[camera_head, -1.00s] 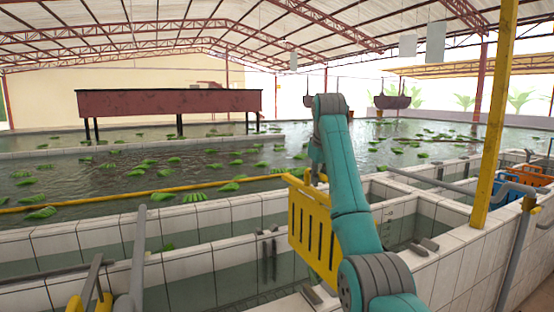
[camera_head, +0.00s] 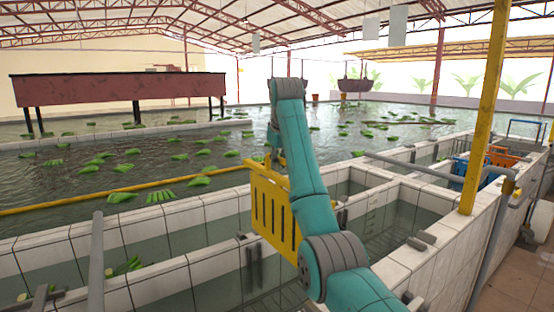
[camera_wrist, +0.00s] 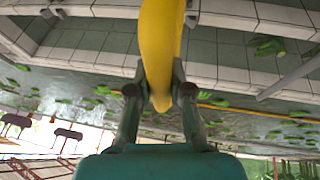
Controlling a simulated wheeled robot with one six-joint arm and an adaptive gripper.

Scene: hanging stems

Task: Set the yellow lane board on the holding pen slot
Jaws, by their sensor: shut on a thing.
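The yellow lane board (camera_head: 275,212) is a slotted panel hanging upright above the tiled tank walls in the head view. My gripper (camera_wrist: 160,92) is shut on its upper edge; in the wrist view the board (camera_wrist: 160,45) shows edge-on between both fingers. In the head view the gripper is mostly hidden behind my teal arm. A pair of dark upright slot guides (camera_head: 253,268) stands on the tiled wall below and left of the board, apart from it. More guides show at the right, partly behind my arm. I cannot tell which belong to the holding pen.
White tiled walls (camera_head: 205,205) divide the water channels. A yellow post (camera_head: 485,110) rises at the right, near blue and orange crates (camera_head: 500,157). A yellow boom (camera_head: 90,200) floats left among green banana bunches. A grey bar (camera_head: 97,265) stands at the near left.

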